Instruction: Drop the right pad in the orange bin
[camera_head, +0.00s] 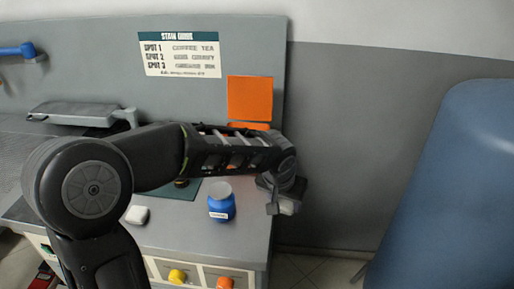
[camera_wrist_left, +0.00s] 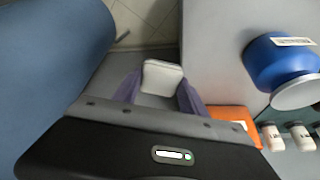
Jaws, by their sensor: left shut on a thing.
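My left gripper (camera_head: 280,205) is beyond the counter's right edge. In the left wrist view its purple fingers (camera_wrist_left: 160,92) are shut on a white pad (camera_wrist_left: 162,76), with grey floor and tiles showing behind it. In the head view the held pad (camera_head: 289,207) shows only partly under the gripper. Another white pad (camera_head: 138,214) lies on the counter at the left. An orange square panel (camera_head: 250,98) stands against the back board, with an orange edge (camera_head: 249,126) below it, perhaps the orange bin; my arm hides the rest. Orange also shows in the wrist view (camera_wrist_left: 234,119).
A blue jar (camera_head: 222,205) with a grey lid stands on the counter (camera_head: 235,232) near the gripper. It also shows in the wrist view (camera_wrist_left: 280,62), with white bottles (camera_wrist_left: 272,138). A large blue rounded object (camera_head: 450,190) stands at the right. A stain guide (camera_head: 180,55) hangs behind.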

